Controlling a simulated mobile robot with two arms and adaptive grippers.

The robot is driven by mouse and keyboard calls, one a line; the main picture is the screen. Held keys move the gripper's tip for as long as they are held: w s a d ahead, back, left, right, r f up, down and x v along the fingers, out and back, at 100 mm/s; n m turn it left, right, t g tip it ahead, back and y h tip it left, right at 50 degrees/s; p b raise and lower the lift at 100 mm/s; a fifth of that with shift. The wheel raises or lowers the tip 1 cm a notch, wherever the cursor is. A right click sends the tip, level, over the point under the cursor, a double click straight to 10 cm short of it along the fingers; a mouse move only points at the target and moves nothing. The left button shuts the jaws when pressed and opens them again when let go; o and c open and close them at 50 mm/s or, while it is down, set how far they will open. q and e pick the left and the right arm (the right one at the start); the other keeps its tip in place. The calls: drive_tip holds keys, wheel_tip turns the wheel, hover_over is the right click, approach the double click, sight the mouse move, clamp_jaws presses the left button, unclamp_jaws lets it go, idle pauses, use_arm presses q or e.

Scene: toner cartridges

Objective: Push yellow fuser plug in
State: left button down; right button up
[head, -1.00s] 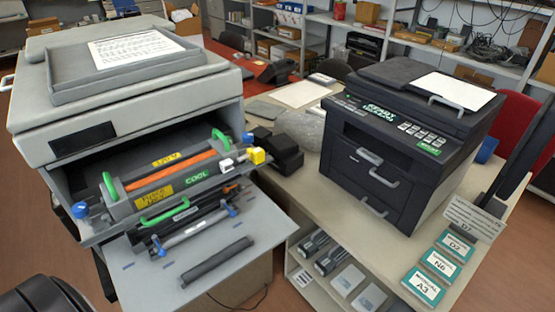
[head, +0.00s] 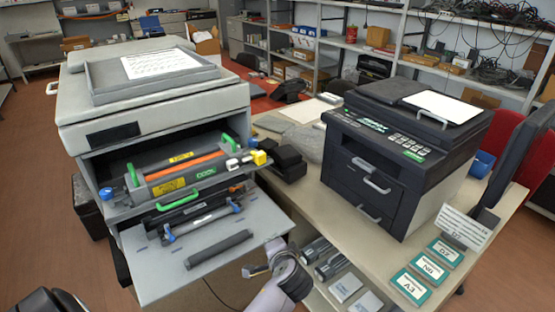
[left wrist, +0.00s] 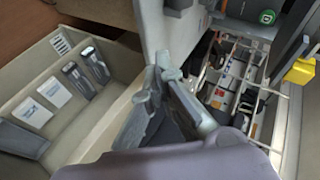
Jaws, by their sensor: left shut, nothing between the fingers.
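The yellow fuser plug (head: 259,157) sticks out at the right end of the fuser unit (head: 180,172), in the open front of the grey printer. It stands beside a white connector (head: 233,164). A yellow block (left wrist: 300,72), likely the same plug, shows at the right edge in the left wrist view. My left gripper (head: 254,270) is below and apart from the plug, near the right corner of the lowered tray. Its fingers (left wrist: 163,78) are shut and empty in the left wrist view. My right gripper is not in view.
The grey printer's lowered tray (head: 165,270) carries a dark roller (head: 219,249). A black printer (head: 405,150) stands on the table to the right. Cartridges lie on a shelf (left wrist: 60,110) below it. Green handles (head: 177,200) project from the fuser area.

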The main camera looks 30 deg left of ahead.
sight(254, 159)
use_arm(q)
drive_tip(key=w+r+m+t+y, duration=0.3)
drive_tip(key=w+r+y, duration=0.2)
drive_tip(key=w+r, duration=0.7)
wheel_tip(254, 159, up, 4)
drive_tip(key=shift+w+a+r+t, duration=0.1)
drive_tip(key=shift+w+a+t, duration=0.1)
drive_tip(key=shift+w+t, duration=0.15)
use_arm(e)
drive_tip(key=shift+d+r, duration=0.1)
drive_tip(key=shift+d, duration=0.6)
